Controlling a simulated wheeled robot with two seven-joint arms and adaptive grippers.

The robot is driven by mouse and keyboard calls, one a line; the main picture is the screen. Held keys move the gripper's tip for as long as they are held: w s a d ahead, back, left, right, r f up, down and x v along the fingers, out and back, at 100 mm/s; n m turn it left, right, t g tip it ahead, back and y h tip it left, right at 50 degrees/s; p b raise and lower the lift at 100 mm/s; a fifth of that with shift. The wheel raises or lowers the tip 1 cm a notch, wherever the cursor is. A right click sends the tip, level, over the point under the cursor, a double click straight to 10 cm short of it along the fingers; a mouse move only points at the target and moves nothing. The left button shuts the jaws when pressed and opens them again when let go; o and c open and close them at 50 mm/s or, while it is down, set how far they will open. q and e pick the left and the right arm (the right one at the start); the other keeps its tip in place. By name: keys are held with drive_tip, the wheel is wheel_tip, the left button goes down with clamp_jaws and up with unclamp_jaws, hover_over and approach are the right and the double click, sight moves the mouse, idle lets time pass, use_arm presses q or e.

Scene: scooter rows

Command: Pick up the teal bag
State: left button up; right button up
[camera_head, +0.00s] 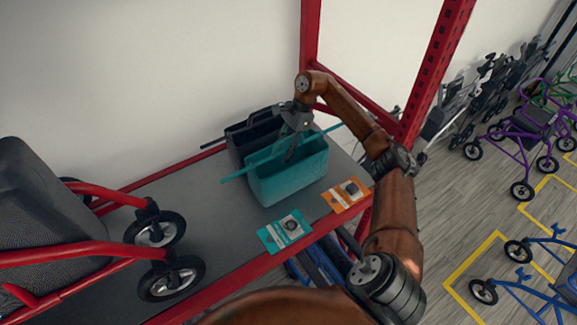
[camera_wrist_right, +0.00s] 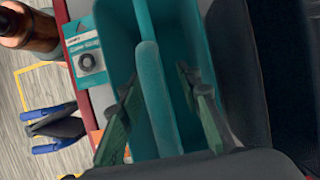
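The teal bag (camera_head: 290,180) is an open-topped rectangular bin with a long bar across its top, standing on the grey shelf near its right end. My right gripper (camera_head: 291,155) comes down over it from above, its fingertips at the bag's opening. In the right wrist view the teal bag (camera_wrist_right: 118,48) fills the middle. There my right gripper (camera_wrist_right: 158,82) is open, with one finger on each side of the teal bar (camera_wrist_right: 155,95). I see gaps between the bar and both fingers. My left gripper is not in view.
A dark grey bag (camera_head: 236,139) stands right behind the teal one. A red-framed rollator (camera_head: 90,245) stands at left. A red upright (camera_head: 437,70) rises at right.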

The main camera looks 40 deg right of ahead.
drive_tip(key=shift+c, duration=0.4)
clamp_jaws()
idle(0.6)
